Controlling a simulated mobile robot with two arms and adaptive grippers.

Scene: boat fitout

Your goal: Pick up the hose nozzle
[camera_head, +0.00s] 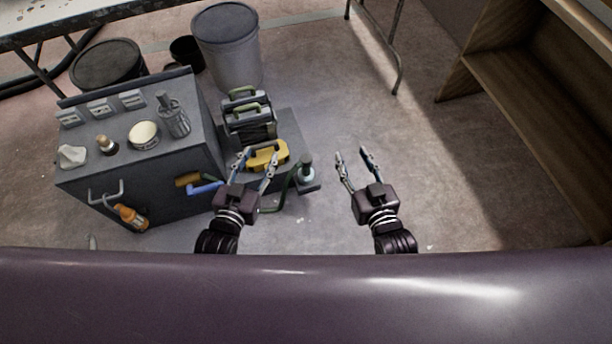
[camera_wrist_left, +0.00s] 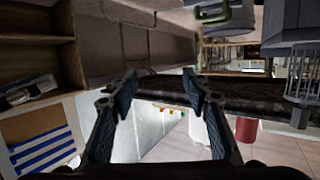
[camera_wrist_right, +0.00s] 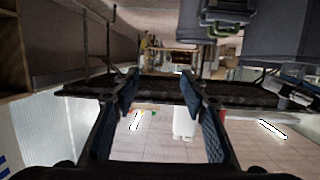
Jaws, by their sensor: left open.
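No part is unmistakably a hose nozzle. Two candidates show in the head view: a blue piece with a yellow-brown end (camera_head: 203,187) at the grey cabinet's right side, and an orange bottle-like piece (camera_head: 131,216) by its front handle. I cannot tell which, if either, is the nozzle. My left gripper (camera_head: 258,158) is open and empty, its fingers overlapping a yellow case (camera_head: 266,158) in the picture; whether they touch is unclear. My right gripper (camera_head: 353,154) is open and empty over bare floor. Both wrist views show parted fingers with nothing between them.
The grey cabinet (camera_head: 65,190) carries a round tin (camera_head: 143,134), a metal cage-like cylinder (camera_head: 174,120) and small items. Buckets (camera_head: 228,50) stand behind. A wooden shelf (camera_head: 525,95) is at right; the middle floor is clear.

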